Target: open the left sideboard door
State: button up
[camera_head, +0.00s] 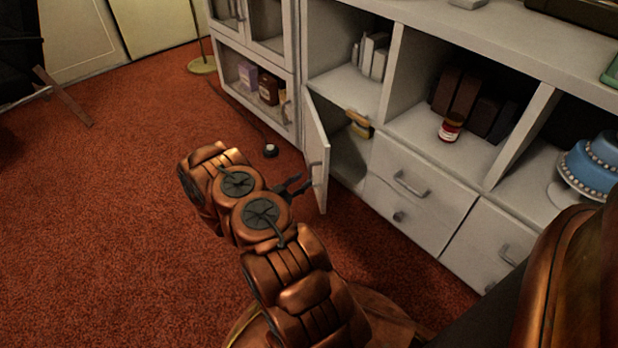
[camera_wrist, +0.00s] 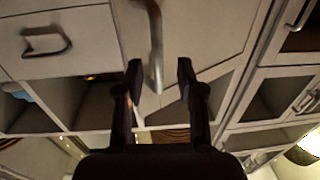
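The left sideboard door (camera_head: 314,146) stands open, swung out from the white sideboard, and the shelf space behind it shows. Its metal handle (camera_head: 316,173) is on the outer face near the free edge. My gripper (camera_head: 296,186) is beside that handle. In the wrist view, my gripper (camera_wrist: 160,70) has its two dark fingers spread apart. The handle (camera_wrist: 155,45) lies between the fingertips there, with gaps visible on both sides. The door panel (camera_wrist: 200,30) fills the top middle of that view.
Right of the open compartment are drawers (camera_head: 415,195) with handles. A red-lidded jar (camera_head: 449,130) and a blue cake (camera_head: 592,165) stand in the shelves above. A glass-front cabinet (camera_head: 255,80) stands to the left.

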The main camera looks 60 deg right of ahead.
jog(key=shift+b+x, duration=0.6)
jog(key=shift+x, duration=1.35)
jog(key=shift+c, duration=0.2)
grip_shut()
